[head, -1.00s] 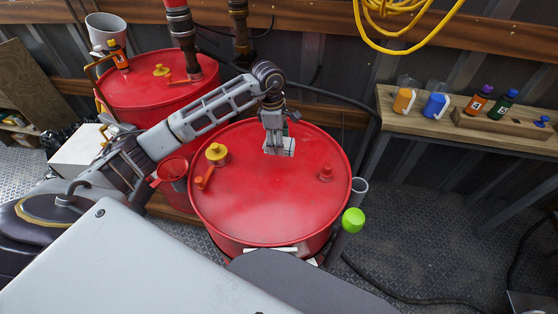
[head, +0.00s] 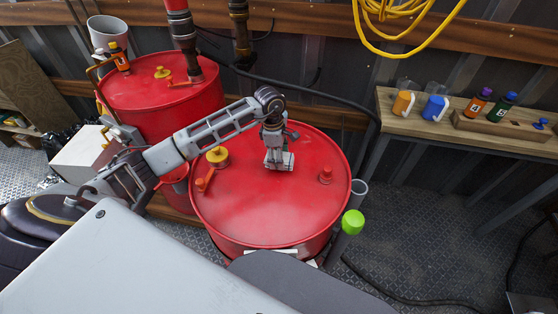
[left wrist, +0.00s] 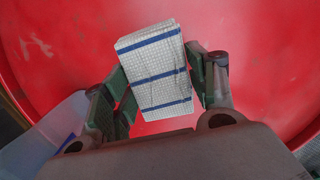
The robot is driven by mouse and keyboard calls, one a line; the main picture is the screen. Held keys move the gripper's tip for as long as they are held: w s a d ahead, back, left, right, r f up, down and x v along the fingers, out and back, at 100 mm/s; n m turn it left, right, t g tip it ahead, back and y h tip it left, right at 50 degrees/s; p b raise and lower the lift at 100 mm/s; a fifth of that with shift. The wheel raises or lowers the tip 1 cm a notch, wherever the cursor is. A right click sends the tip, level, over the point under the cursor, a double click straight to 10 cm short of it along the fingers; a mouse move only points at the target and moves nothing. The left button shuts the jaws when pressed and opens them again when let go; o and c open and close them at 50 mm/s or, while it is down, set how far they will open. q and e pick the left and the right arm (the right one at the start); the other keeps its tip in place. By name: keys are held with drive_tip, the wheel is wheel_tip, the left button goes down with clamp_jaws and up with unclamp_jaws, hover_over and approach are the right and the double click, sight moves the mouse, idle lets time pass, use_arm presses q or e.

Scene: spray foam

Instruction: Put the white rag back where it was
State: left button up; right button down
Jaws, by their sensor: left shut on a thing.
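The white rag (left wrist: 154,60), folded and checked with blue stripes, is between the fingers of my left gripper (left wrist: 158,88) in the left wrist view. My left gripper is shut on it. In the head view my left gripper (head: 278,162) hangs fingers down over the middle of the near red drum's lid (head: 250,215). The rag is hard to make out there, and I cannot tell whether it touches the lid. My right gripper is not in view.
The lid has a yellow cap (head: 217,155) at left and a small red plug (head: 326,175) at right. Another red drum (head: 160,92) is behind left. A wooden bench (head: 385,105) with bottles stands right. The front lid is clear.

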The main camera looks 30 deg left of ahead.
use_arm(q)
wheel_tip(320, 180, down, 2)
drive_tip(key=shift+f, duration=0.15)
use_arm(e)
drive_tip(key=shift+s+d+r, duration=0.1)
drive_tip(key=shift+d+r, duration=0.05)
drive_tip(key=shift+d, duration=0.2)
use_arm(q)
drive_tip(key=shift+f, duration=0.2)
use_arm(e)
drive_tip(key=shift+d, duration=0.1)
use_arm(q)
drive_tip(key=o, duration=1)
drive_tip(key=shift+r, duration=0.15)
